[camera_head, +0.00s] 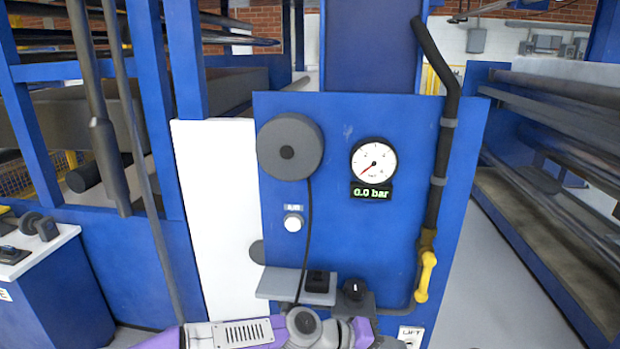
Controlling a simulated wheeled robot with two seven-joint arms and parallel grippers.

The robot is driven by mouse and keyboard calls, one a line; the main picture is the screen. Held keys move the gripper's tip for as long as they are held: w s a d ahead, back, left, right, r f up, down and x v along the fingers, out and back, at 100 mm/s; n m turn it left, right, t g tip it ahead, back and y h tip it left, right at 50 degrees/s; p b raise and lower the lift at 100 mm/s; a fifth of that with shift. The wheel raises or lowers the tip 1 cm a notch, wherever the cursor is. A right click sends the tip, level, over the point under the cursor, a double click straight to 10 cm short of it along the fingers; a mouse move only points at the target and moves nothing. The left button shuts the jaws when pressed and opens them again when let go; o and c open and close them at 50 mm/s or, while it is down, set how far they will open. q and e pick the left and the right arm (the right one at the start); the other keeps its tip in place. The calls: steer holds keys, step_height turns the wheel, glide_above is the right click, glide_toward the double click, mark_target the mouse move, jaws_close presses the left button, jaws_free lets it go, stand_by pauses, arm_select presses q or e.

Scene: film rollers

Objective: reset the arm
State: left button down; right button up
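One of my arms (250,333), purple and light grey, crosses the bottom edge of the head view in front of the blue panel (345,225). Its round grey joint (303,322) lies just below the panel's small grey shelf (300,284). No gripper fingers show clearly, and I cannot tell what lies beyond the lower edge. My other arm does not show clearly.
The panel carries a round gauge (374,160), a display (371,192) reading 0.0 bar, a white button (293,223), a grey reel (290,146) with a hanging cord, and a yellow valve handle (426,275). Rollers (560,150) stand at right; clear floor (490,290) lies before them.

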arm_select(q)
steer(key=a+f+n+y+p, duration=0.15)
steer(key=a+f, duration=0.35)
steer(key=f, duration=0.6)
steer(key=a+f+y, duration=0.3)
steer(key=a+f, duration=0.2)
steer(key=f, duration=0.5)
steer(key=s+a+f+g+y+p, duration=0.1)
steer(key=s+a+f+y, duration=0.3)
steer(key=s+a+f, duration=1)
steer(key=shift+s+a+f+n+y+p, duration=0.3)
steer(key=shift+s+a+p, duration=0.3)
steer(key=shift+s+a, duration=0.55)
arm_select(e)
steer(key=r, duration=0.1)
steer(key=w+r, duration=0.1)
steer(key=r, duration=0.1)
steer(key=shift+w+r, duration=0.15)
steer(key=shift+r, duration=0.1)
